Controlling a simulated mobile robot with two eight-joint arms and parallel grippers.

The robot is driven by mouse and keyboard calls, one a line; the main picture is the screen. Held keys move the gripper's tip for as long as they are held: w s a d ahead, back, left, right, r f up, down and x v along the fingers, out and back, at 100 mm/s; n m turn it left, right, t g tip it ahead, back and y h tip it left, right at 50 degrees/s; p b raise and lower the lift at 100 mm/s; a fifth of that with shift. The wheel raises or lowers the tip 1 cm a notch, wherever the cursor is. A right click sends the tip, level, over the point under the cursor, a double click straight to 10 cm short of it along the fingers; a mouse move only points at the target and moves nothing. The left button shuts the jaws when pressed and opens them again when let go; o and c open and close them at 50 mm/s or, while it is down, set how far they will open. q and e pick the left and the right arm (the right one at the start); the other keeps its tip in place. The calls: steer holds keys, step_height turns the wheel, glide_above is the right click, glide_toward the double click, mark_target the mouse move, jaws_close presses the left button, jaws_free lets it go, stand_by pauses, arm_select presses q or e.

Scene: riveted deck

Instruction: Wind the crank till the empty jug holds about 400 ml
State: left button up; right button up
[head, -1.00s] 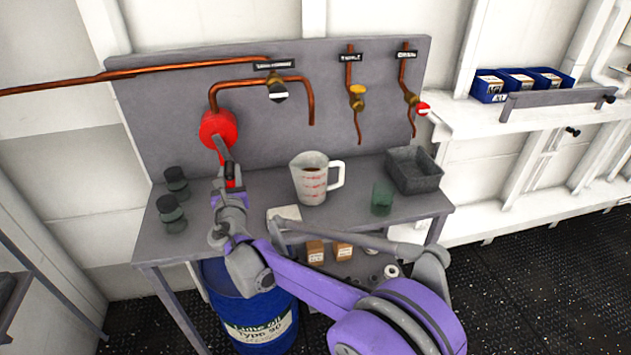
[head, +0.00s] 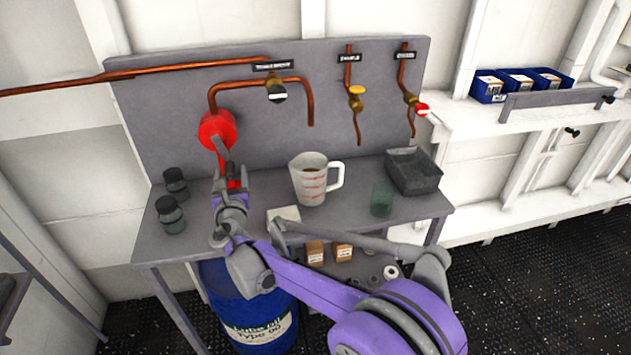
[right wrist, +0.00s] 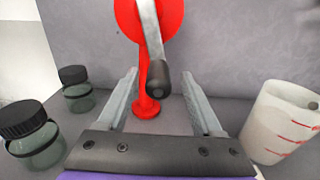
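The red crank pump (head: 216,130) is on the back panel, with a grey crank arm (head: 221,150). In the right wrist view, the arm (right wrist: 150,35) hangs down to a black handle (right wrist: 158,86). My right gripper (head: 230,180) is at the handle; its fingers (right wrist: 160,78) are spread either side of it, with gaps showing. The translucent jug (head: 311,186) with red marks stands upright under a copper spout (head: 311,115). Brown liquid shows inside; I cannot read its level. The jug is at the right edge in the right wrist view (right wrist: 283,125). My left gripper is out of view.
Two dark-lidded jars (head: 171,215) stand left of my right gripper. A green glass (head: 381,199) and a grey bin (head: 413,172) stand right of the jug.

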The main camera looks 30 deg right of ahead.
steer(key=o, duration=0.4)
steer(key=shift+o, duration=0.2)
steer(key=v, duration=0.9)
steer(key=shift+s+r, duration=0.1)
steer(key=shift+r, duration=0.05)
